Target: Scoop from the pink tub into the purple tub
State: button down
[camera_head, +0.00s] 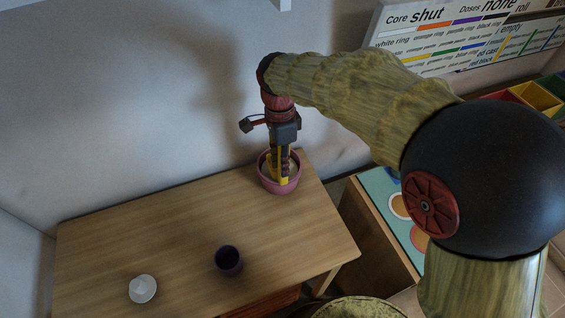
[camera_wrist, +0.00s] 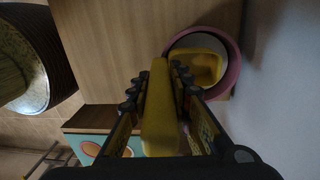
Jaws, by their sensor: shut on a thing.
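The pink tub (camera_head: 264,183) stands at the back right of the wooden table, and its rim (camera_wrist: 236,72) shows in the wrist view. My gripper (camera_head: 284,160) is above it, pointing down, shut on the handle of a yellow scoop (camera_wrist: 160,115). The scoop's bowl (camera_wrist: 197,68) is at the tub's opening and appears inside the rim. Its lower part is hidden in the head view, so I cannot tell how deep it sits or whether it holds anything. The purple tub (camera_head: 228,261) stands upright near the table's front, dark inside.
A small white dish (camera_head: 143,290) with a pale lump lies at the table's front left. The wall is close behind the pink tub. A cabinet with a teal top (camera_head: 392,210) stands right of the table. The table between the tubs is clear.

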jog(key=shift+s+d+f, duration=0.1)
jog(key=shift+s+f, duration=0.15)
jog(key=shift+f, duration=0.25)
jog(key=shift+t, duration=0.6)
jog(key=shift+w+r+p, duration=0.15)
jog(key=shift+r+p, duration=2)
jog(key=shift+r, duration=1.3)
jog(key=shift+w+r+p, duration=0.1)
jog(key=shift+r+p, duration=2.05)
jog(key=shift+r, duration=1.25)
